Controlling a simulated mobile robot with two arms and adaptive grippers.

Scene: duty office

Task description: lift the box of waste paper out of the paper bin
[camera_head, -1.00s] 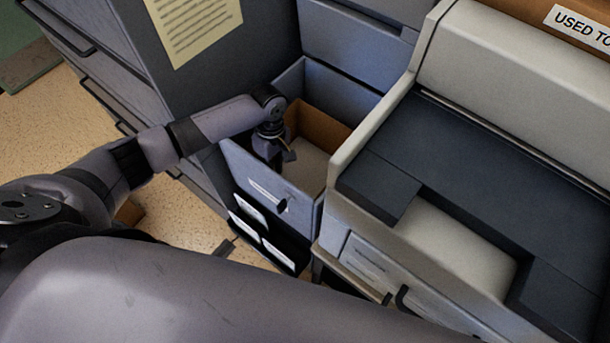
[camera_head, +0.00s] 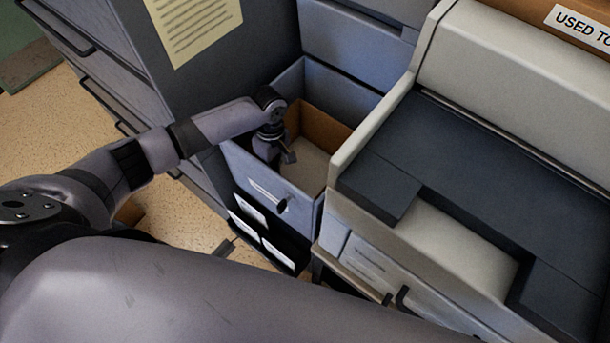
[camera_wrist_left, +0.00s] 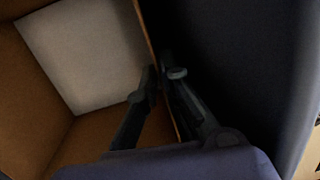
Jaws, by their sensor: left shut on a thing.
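The paper bin (camera_head: 244,175) is a grey-blue open drawer between the cabinet and the large machine. Inside it stands a brown box (camera_head: 322,128) with pale waste paper (camera_head: 308,165) at its bottom. My left gripper (camera_head: 283,157) reaches down into the bin at the box's near left side. In the left wrist view my left gripper (camera_wrist_left: 161,76) has one finger inside the box (camera_wrist_left: 25,95) and one outside, shut on its wall. The white paper (camera_wrist_left: 88,50) lies flat inside. The box's near wall is mostly hidden in the head view. My right gripper is not in view.
A light grey machine with a dark top (camera_head: 480,165) stands close at the bin's right. A dark cabinet (camera_head: 190,90) with a paper notice stands at its left. Drawers (camera_head: 355,45) rise behind the bin. Speckled floor (camera_head: 40,120) shows at left.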

